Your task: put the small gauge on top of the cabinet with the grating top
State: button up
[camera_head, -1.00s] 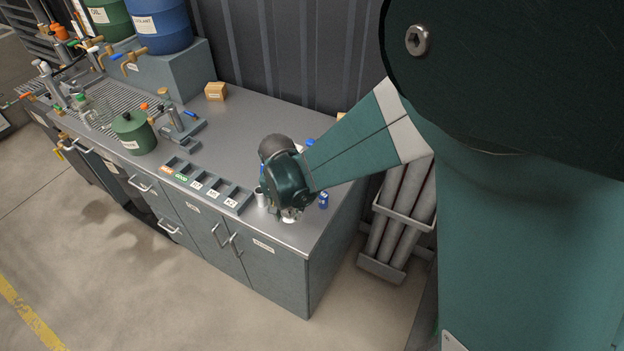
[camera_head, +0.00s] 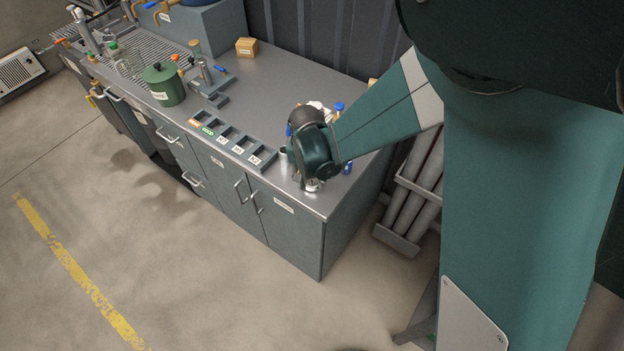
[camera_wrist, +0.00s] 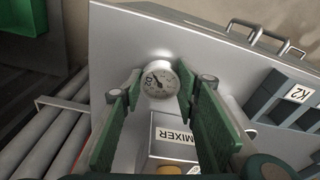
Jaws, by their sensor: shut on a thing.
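The small gauge (camera_wrist: 158,80) has a round white dial with a dark needle. In the wrist view it sits between the fingertips of my gripper (camera_wrist: 159,83), which is shut on it. In the head view the gauge (camera_head: 313,185) is a small pale spot under my gripper, near the front right corner of the steel worktop; most of it is hidden by my wrist. Whether it touches the worktop I cannot tell.
A box marked MIXER (camera_wrist: 172,135) stands close to my fingers. A labelled compartment tray (camera_head: 232,142) lies along the front edge. A green pot (camera_head: 163,85) and bottles (camera_head: 125,62) stand near the grating. Pipes (camera_head: 412,190) stand right of the bench. The middle worktop is mostly clear.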

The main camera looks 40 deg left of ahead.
aim_at(310, 185)
jog(key=shift+f, duration=0.15)
jog(key=o, duration=1)
jog(key=shift+s+d+r+p, duration=0.1)
jog(key=shift+s+r, duration=0.15)
jog(key=shift+r, duration=1.8)
jog(key=shift+s+d+r+p, duration=0.15)
jog(key=shift+s+r, duration=0.1)
jog(key=shift+r, duration=1.75)
jog(key=shift+s+a+r+p, duration=0.1)
jog(key=shift+s+r, duration=0.15)
jog(key=shift+r, duration=1.8)
